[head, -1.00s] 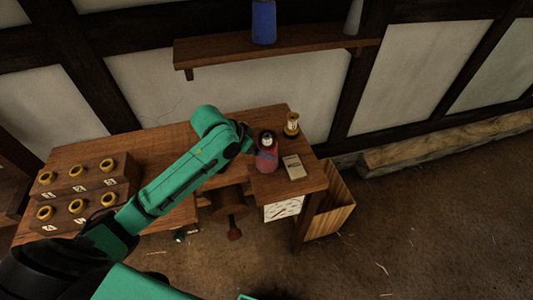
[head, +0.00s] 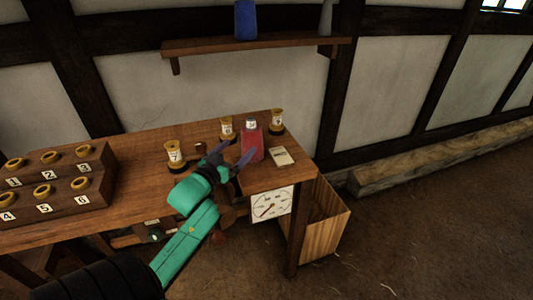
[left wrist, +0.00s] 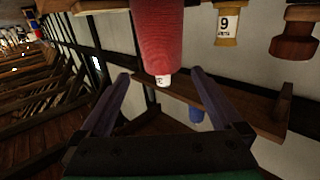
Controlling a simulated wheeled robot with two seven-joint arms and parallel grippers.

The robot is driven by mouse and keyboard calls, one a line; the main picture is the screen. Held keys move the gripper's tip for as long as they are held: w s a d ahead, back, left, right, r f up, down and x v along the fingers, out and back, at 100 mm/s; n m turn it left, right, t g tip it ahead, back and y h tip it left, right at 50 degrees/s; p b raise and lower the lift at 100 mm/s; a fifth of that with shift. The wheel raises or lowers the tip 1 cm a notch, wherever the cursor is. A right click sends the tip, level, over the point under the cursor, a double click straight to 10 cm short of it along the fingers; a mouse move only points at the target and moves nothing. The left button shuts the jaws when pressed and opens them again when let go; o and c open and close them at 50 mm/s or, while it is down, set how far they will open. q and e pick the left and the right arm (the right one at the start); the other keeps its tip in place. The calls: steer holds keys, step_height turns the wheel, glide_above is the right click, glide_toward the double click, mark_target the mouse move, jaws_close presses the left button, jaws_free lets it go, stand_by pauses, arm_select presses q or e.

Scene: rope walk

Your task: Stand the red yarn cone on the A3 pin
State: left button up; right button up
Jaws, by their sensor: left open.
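The red yarn cone (head: 252,145) stands upright on the right part of the wooden bench, with a pale labelled tip. My left gripper (head: 237,158) is open, its two purple-grey fingers just left of and in front of the cone. In the left wrist view, which looks upside down, the cone (left wrist: 158,38) hangs from the top edge, its white tip lined up between the open fingers (left wrist: 160,75). The fingers hold nothing; whether they reach around the cone is unclear. I cannot make out a pin marked A3. My right gripper is not in view.
A stepped rack (head: 62,208) with rings numbered 1 to 6 is at left. Yellow bobbins stand near the cone: number 7 (head: 175,155), another (head: 227,128), and number 9 (head: 277,120). A pale card (head: 280,156) lies right of the cone. A dial (head: 272,204) hangs at the bench front.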

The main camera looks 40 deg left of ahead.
mark_target(246, 139)
arm_select(q)
steer(key=w, duration=0.2)
steer(key=w+a, duration=0.1)
steer(key=w, duration=0.4)
steer(key=shift+w+a+f, duration=0.1)
steer(key=shift+a+f, duration=0.25)
steer(key=shift+a, duration=0.05)
steer(key=shift+w+p, duration=0.3)
steer(key=w, duration=0.3)
steer(key=w+a, duration=0.1)
steer(key=w, duration=0.1)
steer(key=shift+f+p, duration=0.25)
steer(key=shift+p, duration=0.05)
steer(key=shift+s+d+r, duration=0.1)
steer(key=c, duration=1.4)
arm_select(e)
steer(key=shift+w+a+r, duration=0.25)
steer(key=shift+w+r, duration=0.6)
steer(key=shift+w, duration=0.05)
